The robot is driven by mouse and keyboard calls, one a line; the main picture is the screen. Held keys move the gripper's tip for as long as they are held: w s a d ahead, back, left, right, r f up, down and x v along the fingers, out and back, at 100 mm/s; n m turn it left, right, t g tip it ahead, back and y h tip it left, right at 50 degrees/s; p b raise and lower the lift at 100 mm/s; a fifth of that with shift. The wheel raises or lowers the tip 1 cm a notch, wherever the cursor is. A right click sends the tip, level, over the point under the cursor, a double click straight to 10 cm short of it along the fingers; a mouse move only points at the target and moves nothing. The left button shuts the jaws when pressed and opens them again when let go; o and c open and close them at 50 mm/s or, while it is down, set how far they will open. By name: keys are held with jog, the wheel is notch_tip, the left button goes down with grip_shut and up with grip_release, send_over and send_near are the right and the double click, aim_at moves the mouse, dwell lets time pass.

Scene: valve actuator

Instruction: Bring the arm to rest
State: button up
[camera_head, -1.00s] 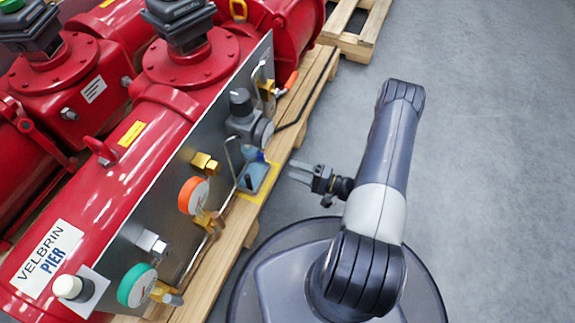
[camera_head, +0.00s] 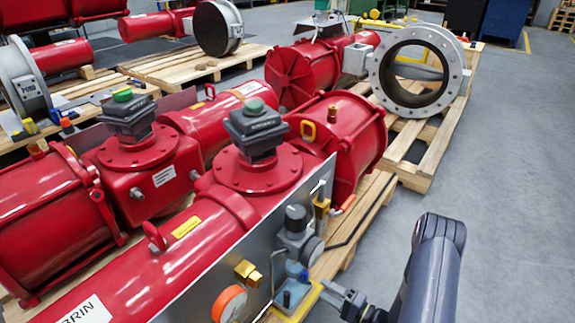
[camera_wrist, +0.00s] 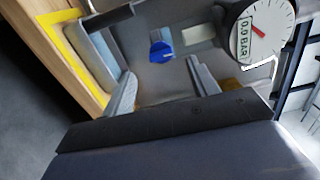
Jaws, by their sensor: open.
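My gripper (camera_head: 342,291) shows at the bottom of the head view, to the right of the grey panel (camera_head: 255,262) on the red actuator (camera_head: 190,233). In the wrist view my gripper (camera_wrist: 163,88) has its two fingers apart with nothing held between them. Past the fingers are a blue knob (camera_wrist: 161,50) and a round gauge (camera_wrist: 258,28) reading 0.0 BAR. A tray with a yellow border (camera_wrist: 70,45) is at the upper left, beside the left finger. In the head view, my arm rises at the lower right, its base out of frame.
An orange-rimmed gauge (camera_head: 229,304), brass fittings (camera_head: 248,272) and a grey regulator (camera_head: 297,235) stick out from the panel near my gripper. A wooden pallet (camera_head: 362,217) lies under the actuator. Open grey floor (camera_head: 520,170) lies to the right. A large flanged valve (camera_head: 416,72) stands farther back.

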aim_at(307, 279)
jog(key=b+x, duration=0.1)
jog(key=x, duration=0.5)
jog(key=shift+b, duration=0.3)
jog(key=shift+s, duration=0.1)
